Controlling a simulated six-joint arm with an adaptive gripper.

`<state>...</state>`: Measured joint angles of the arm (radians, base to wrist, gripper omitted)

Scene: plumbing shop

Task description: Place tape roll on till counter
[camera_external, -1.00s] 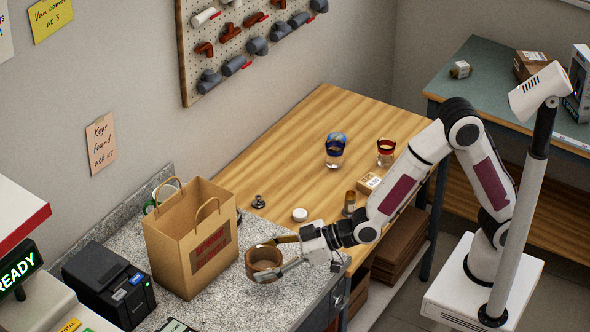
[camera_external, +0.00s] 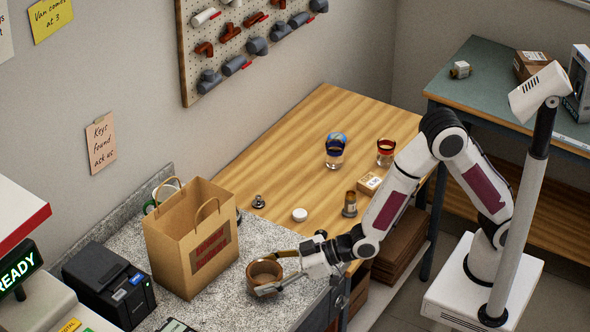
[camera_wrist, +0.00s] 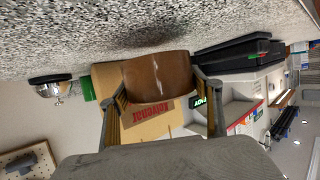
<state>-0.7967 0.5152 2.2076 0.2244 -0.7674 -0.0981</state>
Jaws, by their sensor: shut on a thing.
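The brown tape roll (camera_external: 264,273) is at the grey speckled till counter (camera_external: 215,315), right of the paper bag. My gripper (camera_external: 267,277) is shut on it, with a finger on each side. In the wrist view the tape roll (camera_wrist: 159,84) sits between my two fingers (camera_wrist: 162,113). The counter (camera_wrist: 120,30) fills the top of that view, and a dark shadow lies on it close to the roll. Whether the roll touches the counter I cannot tell.
A brown paper bag (camera_external: 192,240) stands just left of the roll. A black printer (camera_external: 108,283) is farther left. On the wooden bench (camera_external: 290,155) are jars, a white lid (camera_external: 299,214) and a small box (camera_external: 369,183). The counter front near the roll is clear.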

